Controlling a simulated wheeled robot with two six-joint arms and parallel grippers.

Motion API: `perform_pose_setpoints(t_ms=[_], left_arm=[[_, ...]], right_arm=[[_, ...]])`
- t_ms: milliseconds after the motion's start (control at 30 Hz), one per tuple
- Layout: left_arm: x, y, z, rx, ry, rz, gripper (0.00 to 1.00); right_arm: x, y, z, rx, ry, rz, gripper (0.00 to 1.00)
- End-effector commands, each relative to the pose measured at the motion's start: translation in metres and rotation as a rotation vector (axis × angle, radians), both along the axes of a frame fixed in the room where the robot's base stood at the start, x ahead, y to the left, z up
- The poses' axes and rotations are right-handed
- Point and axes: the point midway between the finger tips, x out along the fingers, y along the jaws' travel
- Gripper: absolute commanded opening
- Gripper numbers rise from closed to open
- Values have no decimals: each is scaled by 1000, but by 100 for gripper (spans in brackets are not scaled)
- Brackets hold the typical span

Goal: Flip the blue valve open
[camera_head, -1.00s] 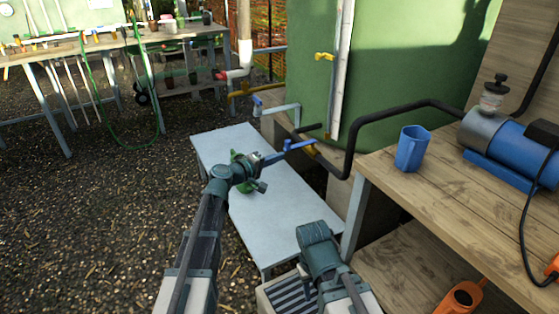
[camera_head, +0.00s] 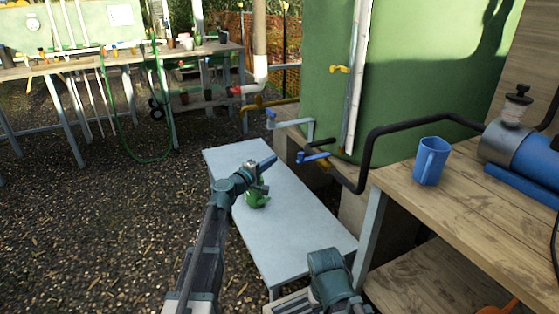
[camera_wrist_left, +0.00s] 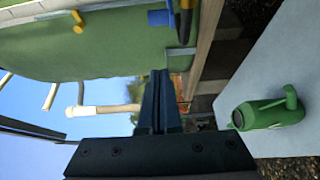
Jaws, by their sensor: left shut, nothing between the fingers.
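The blue valve handle (camera_head: 313,157) sits at the brass valve by the black pipe, at the foot of the green tank. It lies about level, pointing left. A blue piece (camera_wrist_left: 160,18) at the top of the left wrist view appears to be this handle. My left gripper (camera_head: 271,161) is shut and empty, left of the handle and apart from it, above the grey-white table. Its dark fingers also show in the left wrist view (camera_wrist_left: 160,100). My right arm is at the bottom; its fingers do not show.
A green watering can (camera_head: 257,200) stands on the low grey-white table (camera_head: 290,225) below my left gripper. A blue mug (camera_head: 431,161) stands on the wooden bench (camera_head: 450,205) at right. The black pipe (camera_head: 364,160) bends beside the valve.

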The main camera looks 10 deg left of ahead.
Motion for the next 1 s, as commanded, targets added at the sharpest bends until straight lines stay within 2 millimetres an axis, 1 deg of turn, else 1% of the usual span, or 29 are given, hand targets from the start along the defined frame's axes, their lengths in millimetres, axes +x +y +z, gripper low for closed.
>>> perform_pose_setpoints(t_ms=[33, 100, 300, 433, 500, 600, 800, 1000], left_arm=[[12, -5, 0, 0, 0, -2, 0], [25, -12, 0, 0, 0, -2, 0], [61, -32, 0, 0, 0, -2, 0], [82, -44, 0, 0, 0, -2, 0], [63, -51, 0, 0, 0, -2, 0], [54, -59, 0, 0, 0, -2, 0], [46, -67, 0, 0, 0, 0, 0], [45, -68, 0, 0, 0, 0, 0]], right_arm=[[0, 0, 0, 0, 0, 0, 50], [0, 0, 0, 0, 0, 0, 50], [0, 0, 0, 0, 0, 0, 50], [0, 0, 0, 0, 0, 0, 50], [0, 0, 0, 0, 0, 0, 50], [0, 0, 0, 0, 0, 0, 50], [0, 0, 0, 0, 0, 0, 50], [0, 0, 0, 0, 0, 0, 50]])
